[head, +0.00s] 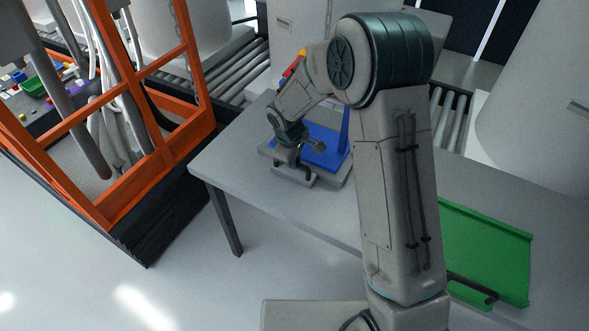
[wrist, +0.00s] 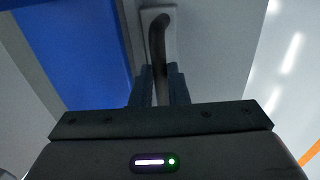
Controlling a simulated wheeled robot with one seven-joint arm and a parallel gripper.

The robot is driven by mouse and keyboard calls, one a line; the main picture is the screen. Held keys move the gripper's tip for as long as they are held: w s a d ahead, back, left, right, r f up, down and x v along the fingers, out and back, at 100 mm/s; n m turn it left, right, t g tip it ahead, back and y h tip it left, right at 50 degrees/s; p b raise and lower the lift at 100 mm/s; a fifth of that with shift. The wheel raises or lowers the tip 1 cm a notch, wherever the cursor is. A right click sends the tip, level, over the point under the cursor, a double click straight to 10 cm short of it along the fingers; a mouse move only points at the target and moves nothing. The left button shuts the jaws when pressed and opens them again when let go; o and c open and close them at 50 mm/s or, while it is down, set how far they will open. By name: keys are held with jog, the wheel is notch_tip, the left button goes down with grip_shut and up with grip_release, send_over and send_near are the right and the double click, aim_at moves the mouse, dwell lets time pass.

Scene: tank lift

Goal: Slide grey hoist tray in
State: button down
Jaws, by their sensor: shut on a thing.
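A grey tray (head: 337,183) lies on the grey table near its left end, with a blue piece (head: 322,153) on top of it. My gripper (head: 301,167) is at the tray's front side. In the wrist view, my gripper (wrist: 161,78) is shut on a dark bent handle (wrist: 157,38), with one finger on each side of the bar. The blue surface (wrist: 82,45) shows to the left of the handle there. My arm hides the right part of the tray in the head view.
An orange-framed hoist cage (head: 140,90) stands left of the table (head: 235,165), with a floor gap between. A green tray (head: 487,255) with a dark handle lies at the right. Roller conveyors (head: 235,75) run behind. Open floor lies in front.

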aim_at(302, 163)
jog(key=shift+w+d+r, duration=0.1)
jog(key=shift+w+d, duration=0.25)
jog(key=shift+w, duration=0.25)
jog(key=shift+w+d+f, duration=0.1)
jog(key=shift+w+d, duration=0.2)
jog(key=shift+w, duration=0.35)
jog(key=shift+w+d+r, duration=0.1)
jog(key=shift+w+d, duration=0.25)
jog(key=shift+w, duration=0.25)
jog(key=c, duration=1.4)
grip_release()
jog(key=shift+w+d, duration=0.1)
jog(key=shift+d, duration=0.05)
notch_tip(302, 163, up, 14)
jog(key=s+a, duration=0.1)
jog(key=s, duration=0.1)
jog(key=shift+s+a+f+b, duration=0.2)
jog(key=shift+s+f+b, duration=0.05)
jog(key=shift+b, duration=0.05)
jog(key=shift+d, duration=0.1)
